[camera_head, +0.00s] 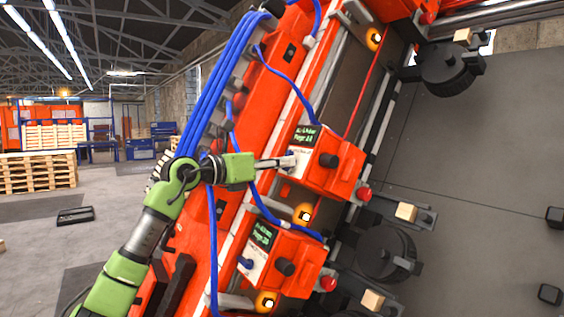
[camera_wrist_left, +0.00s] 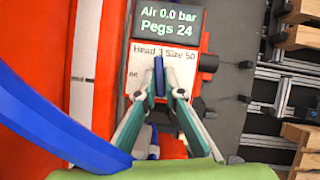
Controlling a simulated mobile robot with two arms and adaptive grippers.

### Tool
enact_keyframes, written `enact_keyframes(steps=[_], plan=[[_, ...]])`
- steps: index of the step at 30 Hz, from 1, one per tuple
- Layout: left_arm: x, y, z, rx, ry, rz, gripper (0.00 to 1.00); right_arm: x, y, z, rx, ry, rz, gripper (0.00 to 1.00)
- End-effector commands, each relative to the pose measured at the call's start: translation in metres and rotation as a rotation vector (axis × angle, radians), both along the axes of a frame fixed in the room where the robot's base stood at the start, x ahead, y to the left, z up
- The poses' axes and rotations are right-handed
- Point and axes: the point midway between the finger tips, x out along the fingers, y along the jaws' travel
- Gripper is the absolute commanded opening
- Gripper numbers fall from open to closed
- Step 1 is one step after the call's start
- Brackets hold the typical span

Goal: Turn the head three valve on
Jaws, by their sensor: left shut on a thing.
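The head three unit (camera_head: 335,178) is an orange box in the middle of the head view, tilted in the picture. In the left wrist view its display (camera_wrist_left: 167,22) reads "Air 0.0 bar" and "Pegs 24", above a white label panel (camera_wrist_left: 178,65) reading "Head 3 Size 50". The valve's blue lever (camera_wrist_left: 158,72) stands in front of that panel. My left gripper (camera_head: 291,161) reaches it from the left; its fingertips (camera_wrist_left: 159,92) are closed on the lever, hiding its lower part. My right gripper is out of view.
A second orange unit (camera_head: 292,270) with its own display sits below. Blue hoses (camera_head: 213,90) run down the orange beam beside my left arm, and one crosses the wrist view. Wooden pallets (camera_head: 38,172) stand at the far left, with open floor before them.

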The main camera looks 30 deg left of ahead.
Motion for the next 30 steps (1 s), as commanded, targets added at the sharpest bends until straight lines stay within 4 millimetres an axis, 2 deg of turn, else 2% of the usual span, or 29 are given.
enact_keyframes(steps=[30], plan=[[0.000, -0.009, 0.009, -0.781, 0.322, 0.449, 0.00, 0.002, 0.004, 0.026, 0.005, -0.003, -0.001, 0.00]])
